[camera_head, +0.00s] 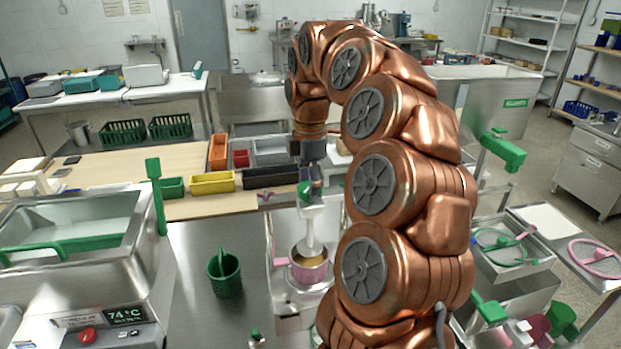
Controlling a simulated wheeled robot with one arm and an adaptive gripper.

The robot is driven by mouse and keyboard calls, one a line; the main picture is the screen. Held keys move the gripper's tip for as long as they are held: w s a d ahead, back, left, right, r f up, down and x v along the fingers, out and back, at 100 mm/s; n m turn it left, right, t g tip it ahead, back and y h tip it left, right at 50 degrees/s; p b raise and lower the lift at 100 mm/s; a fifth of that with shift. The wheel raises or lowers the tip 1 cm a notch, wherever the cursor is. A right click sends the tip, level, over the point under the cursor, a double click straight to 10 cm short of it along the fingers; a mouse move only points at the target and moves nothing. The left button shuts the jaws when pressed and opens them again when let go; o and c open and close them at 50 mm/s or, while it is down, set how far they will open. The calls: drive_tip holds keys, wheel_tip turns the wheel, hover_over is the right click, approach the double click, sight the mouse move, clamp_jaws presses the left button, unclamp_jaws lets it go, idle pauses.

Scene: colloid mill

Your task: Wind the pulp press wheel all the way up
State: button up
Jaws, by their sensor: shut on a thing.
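The pulp press (309,245) stands on the steel bench at the middle, with a white upright plunger going down into a round pot (309,268) with a pink rim. My copper arm arches over from the right, and my gripper (312,178) points down at the top of the press. It is shut on a small part there, with a green piece (304,191) showing beside the fingers. This looks like the pulp press wheel, but the gripper and arm hide most of it, so its shape and turn cannot be told.
A green cup (224,274) stands left of the press. A row of coloured bins (212,183) lies behind it. A steel tank (80,235) with a green lever is at left. A pink wheel (597,258) and a green ring (499,246) are at right.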

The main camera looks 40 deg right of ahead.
drive_tip(key=n+p, duration=0.1)
drive_tip(key=n, duration=0.2)
drive_tip(key=shift+r+n+p, duration=0.1)
drive_tip(key=shift+n+p, duration=0.2)
drive_tip(key=shift+p, duration=0.05)
drive_tip(key=shift+n+p, duration=0.7)
drive_tip(key=shift+n, duration=0.9)
drive_tip(key=o, duration=1.2)
drive_tip(key=shift+c, duration=0.2)
wheel_tip(320, 180, up, 12)
